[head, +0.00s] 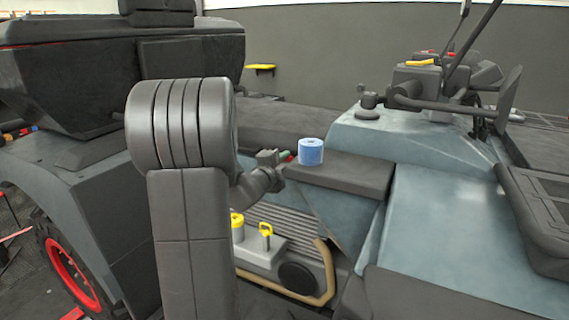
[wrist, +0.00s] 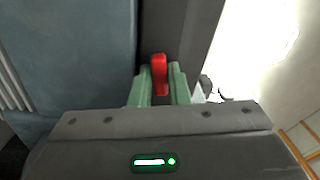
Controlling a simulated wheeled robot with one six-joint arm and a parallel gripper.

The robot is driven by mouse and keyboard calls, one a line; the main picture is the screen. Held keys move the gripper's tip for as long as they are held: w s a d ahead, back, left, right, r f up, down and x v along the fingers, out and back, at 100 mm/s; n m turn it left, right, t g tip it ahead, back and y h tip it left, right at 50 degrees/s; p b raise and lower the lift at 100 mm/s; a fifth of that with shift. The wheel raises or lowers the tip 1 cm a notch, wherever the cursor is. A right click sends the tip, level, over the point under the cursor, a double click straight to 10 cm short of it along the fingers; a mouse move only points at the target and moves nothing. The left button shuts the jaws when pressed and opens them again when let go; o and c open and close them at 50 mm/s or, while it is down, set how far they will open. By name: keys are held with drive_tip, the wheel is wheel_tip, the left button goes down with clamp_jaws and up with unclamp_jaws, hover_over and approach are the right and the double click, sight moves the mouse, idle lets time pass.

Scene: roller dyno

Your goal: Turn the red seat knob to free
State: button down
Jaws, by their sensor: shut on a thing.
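The red seat knob (wrist: 159,70) stands upright in the wrist view, in front of a dark grey panel. My gripper (wrist: 158,82) has its two green fingers on either side of the knob and is shut on it. In the head view my gripper (head: 286,156) is small, at the side of the dark seat block, and only a speck of red shows at its tips. The knob's base is hidden, and I cannot read any mark for its setting.
A blue roll (head: 311,152) stands on the dark ledge (head: 345,174) just right of my gripper. Below are yellow-topped fittings (head: 266,230) on a grey block. The grey-blue vehicle body (head: 440,220) fills the right. My own arm covers part of the left centre.

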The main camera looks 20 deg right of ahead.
drive_tip(key=shift+a, duration=0.1)
idle(0.3)
drive_tip(key=c, duration=1.7)
unclamp_jaws()
drive_tip(key=shift+w, duration=0.1)
drive_tip(key=p+v, duration=0.1)
drive_tip(key=v, duration=1.3)
drive_tip(key=shift+r, duration=0.1)
